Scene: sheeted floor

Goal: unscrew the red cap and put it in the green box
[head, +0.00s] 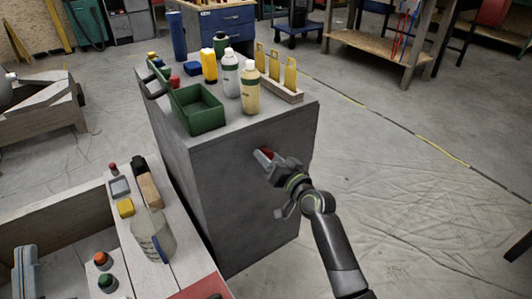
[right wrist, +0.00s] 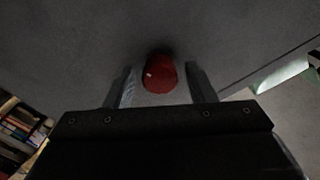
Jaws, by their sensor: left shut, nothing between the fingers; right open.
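The red cap (head: 267,153) sits on the front face of the grey cabinet (head: 235,195). It also shows in the right wrist view (right wrist: 159,75), between the two fingers with a gap on either side. My right gripper (head: 264,157) is open at the cap, partly hiding it in the head view. The right wrist view shows its fingertips (right wrist: 160,88) pointing at the cabinet face. The open green box (head: 199,123) stands on the cabinet's top, to the upper left of the cap, and looks empty. My left gripper is not in view.
On the cabinet top stand a yellow bottle (head: 209,66), a white-grey bottle (head: 230,74), a cream bottle (head: 250,88) and a wooden rack (head: 284,90). A bench (head: 120,240) with a clear jug (head: 152,236) is at left. The floor on the right is clear.

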